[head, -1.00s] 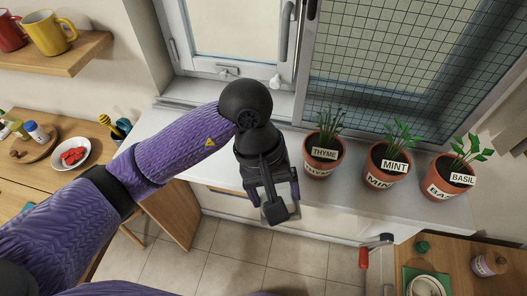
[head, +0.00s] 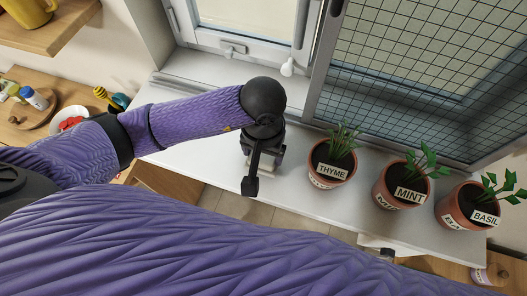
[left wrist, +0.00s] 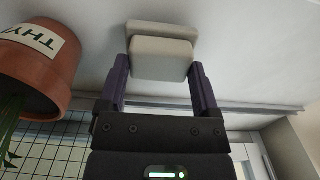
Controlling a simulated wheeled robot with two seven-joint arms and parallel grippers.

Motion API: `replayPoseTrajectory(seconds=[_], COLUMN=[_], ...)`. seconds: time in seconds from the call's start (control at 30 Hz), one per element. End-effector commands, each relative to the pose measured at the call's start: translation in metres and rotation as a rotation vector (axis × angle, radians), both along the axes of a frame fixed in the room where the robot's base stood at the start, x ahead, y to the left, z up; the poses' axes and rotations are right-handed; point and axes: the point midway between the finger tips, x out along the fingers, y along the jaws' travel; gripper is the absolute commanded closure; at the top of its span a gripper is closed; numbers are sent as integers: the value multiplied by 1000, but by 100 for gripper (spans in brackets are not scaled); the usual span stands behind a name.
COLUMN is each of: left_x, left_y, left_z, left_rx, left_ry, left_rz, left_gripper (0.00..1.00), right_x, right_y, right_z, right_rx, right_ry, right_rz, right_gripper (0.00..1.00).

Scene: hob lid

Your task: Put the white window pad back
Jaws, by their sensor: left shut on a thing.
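My left gripper (head: 258,168) points down over the white sill (head: 200,155), left of the thyme pot, mostly hidden by my wrist in the head view. In the left wrist view its fingers (left wrist: 160,72) are shut on the white window pad (left wrist: 160,58), a pale rounded block with a wider pale part (left wrist: 162,30) beyond it. Whether the pad touches the sill I cannot tell. My right gripper is not in view.
Pots of thyme (head: 332,162), mint (head: 400,184) and basil (head: 468,206) stand on the sill to the right, before a mesh screen (head: 400,80). The thyme pot is close to my left gripper. My purple arm covers the bottom of the head view.

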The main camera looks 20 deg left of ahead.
Motion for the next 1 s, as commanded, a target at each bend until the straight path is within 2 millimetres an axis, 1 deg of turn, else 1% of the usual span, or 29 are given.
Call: replayPoseTrajectory(seconds=[0.03, 0.1, 0.3, 0.33, 0.37, 0.4, 0.6, 0.67, 0.77, 0.9, 1.0], left_x=[-1, -1, 0, 0, 0, 0, 0, 0, 1, 2, 1], left_y=[0, 0, 0, 0, 0, 0, 0, 0, 0, 0, 0], left_z=[-11, -18, -17, -17, -17, -17, -16, -13, 7, 48, 74], left_rx=[0, 1, 1, 1, 1, 1, 0, 0, -1, -1, -2], left_ry=[5, 2, 0, 0, 0, 0, 0, -1, -5, -8, -7], left_rz=[2, 1, 1, 1, 1, 1, 1, 1, 0, -2, -2], left_gripper=[66, 66, 66, 15, 8, 0, 0, 0, 0, 0, 0], right_x=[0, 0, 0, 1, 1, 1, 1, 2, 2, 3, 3], right_y=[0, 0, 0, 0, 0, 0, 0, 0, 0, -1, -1], right_z=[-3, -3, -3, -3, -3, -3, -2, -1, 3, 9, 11], right_rx=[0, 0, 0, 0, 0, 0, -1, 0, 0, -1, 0], right_ry=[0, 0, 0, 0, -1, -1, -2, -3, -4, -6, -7], right_rz=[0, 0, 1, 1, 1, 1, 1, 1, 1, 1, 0], right_gripper=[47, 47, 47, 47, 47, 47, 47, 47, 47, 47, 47])
